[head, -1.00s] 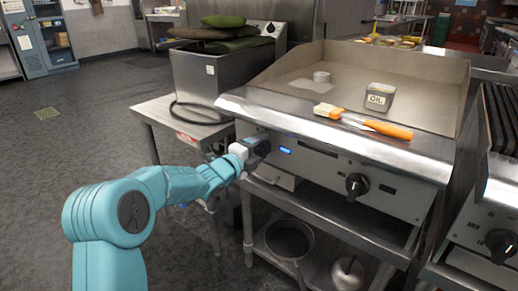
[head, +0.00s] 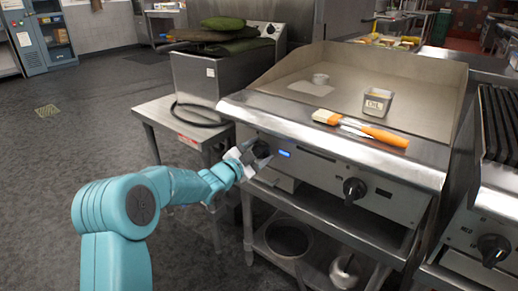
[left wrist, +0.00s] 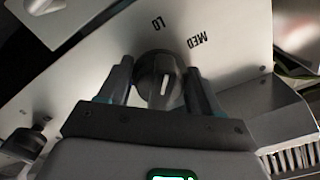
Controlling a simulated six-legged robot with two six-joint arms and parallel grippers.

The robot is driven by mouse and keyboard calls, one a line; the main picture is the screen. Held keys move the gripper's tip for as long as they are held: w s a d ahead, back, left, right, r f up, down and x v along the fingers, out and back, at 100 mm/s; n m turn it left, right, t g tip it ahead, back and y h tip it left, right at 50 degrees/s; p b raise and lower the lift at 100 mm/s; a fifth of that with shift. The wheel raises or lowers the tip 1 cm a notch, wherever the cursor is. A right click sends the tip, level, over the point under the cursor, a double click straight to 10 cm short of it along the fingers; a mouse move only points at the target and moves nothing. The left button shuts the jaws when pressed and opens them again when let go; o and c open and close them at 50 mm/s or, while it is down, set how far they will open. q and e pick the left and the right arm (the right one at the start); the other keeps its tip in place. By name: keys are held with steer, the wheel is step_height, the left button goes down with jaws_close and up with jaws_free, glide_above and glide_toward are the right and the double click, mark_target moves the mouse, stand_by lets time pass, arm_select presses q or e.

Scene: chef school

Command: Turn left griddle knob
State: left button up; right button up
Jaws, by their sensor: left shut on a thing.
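The left griddle knob (head: 261,149) is black and sits on the left of the griddle's front panel (head: 315,168). My left gripper (head: 248,158) is at this knob. In the left wrist view the knob (left wrist: 158,78) is between the two fingers of the gripper (left wrist: 160,85), with its pale pointer line showing. LO and MED marks show on the panel above it. The fingers are shut on the knob. The blue lit display is just right of it. My right gripper is not in view.
A second black knob (head: 354,190) is on the panel to the right. A brush (head: 360,128) and an oil container (head: 378,102) are on the griddle. A steel side table (head: 165,112) stands at left. Open floor lies further left.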

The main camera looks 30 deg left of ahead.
arm_select(q)
steer(key=shift+n+p, duration=0.65)
steer(key=shift+n, duration=1.05)
steer(key=shift+f+n, duration=0.1)
steer(key=shift+n, duration=0.2)
steer(key=o, duration=0.8)
steer(key=shift+c, duration=0.2)
steer(key=shift+s, duration=0.15)
steer(key=s+a+p, duration=0.1)
steer(key=s+p, duration=0.1)
steer(key=s, duration=1.4)
steer(key=shift+a, duration=0.15)
